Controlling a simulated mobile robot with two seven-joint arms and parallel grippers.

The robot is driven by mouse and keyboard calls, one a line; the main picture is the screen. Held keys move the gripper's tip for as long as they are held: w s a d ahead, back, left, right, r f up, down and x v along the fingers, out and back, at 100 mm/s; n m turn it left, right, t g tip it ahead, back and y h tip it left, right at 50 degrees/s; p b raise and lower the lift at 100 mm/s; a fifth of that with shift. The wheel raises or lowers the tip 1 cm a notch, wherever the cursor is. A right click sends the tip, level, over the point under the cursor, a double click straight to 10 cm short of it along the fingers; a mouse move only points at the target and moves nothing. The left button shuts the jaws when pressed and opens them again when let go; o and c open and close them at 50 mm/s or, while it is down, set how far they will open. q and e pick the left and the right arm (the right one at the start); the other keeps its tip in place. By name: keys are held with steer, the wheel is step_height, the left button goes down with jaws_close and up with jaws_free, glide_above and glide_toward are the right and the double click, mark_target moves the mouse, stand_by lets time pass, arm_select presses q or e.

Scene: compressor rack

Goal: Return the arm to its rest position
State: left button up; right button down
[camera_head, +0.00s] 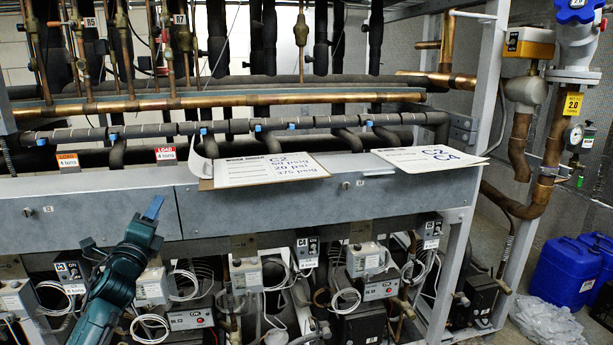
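My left arm (100,300), dark teal, comes in from the bottom left and reaches up in front of the compressor rack. My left gripper (153,208) has blue fingertips pointing up, in front of the rack's grey front beam (95,208). I see the fingers nearly edge-on, so I cannot tell whether they are apart. Nothing is visible held in them. My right gripper and arm are not in view.
Two white paper signs (270,171) (430,158) lie on the beam. Control boxes (245,274) and cables sit below. Copper pipes (230,101) run behind. At right are a valve pipe (553,150), blue containers (563,273) and a clear plastic bag (548,322).

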arm_select(q)
step_height(320, 180, down, 10)
steer(key=a+n+g+y, duration=0.15)
steer(key=n+g, duration=0.35)
steer(key=n, duration=1.6)
steer(key=s+d+f+g+h, duration=0.1)
steer(key=s+d+f, duration=0.4)
steer(key=s+f, duration=0.25)
steer(key=s+d+f+g+h, duration=0.1)
steer(key=s+d+f+h, duration=0.1)
steer(key=s+d+f, duration=0.45)
steer(key=s+d+f+g, duration=0.1)
steer(key=s+d+f, duration=0.1)
steer(key=s, duration=0.6)
steer(key=s+d+f+g+h, duration=0.1)
steer(key=s+d+f, duration=0.2)
steer(key=s, duration=0.6)
steer(key=s+d+f+g, duration=0.2)
steer(key=s+d+f, duration=0.1)
steer(key=s+f, duration=0.3)
steer(key=shift+s, duration=1.2)
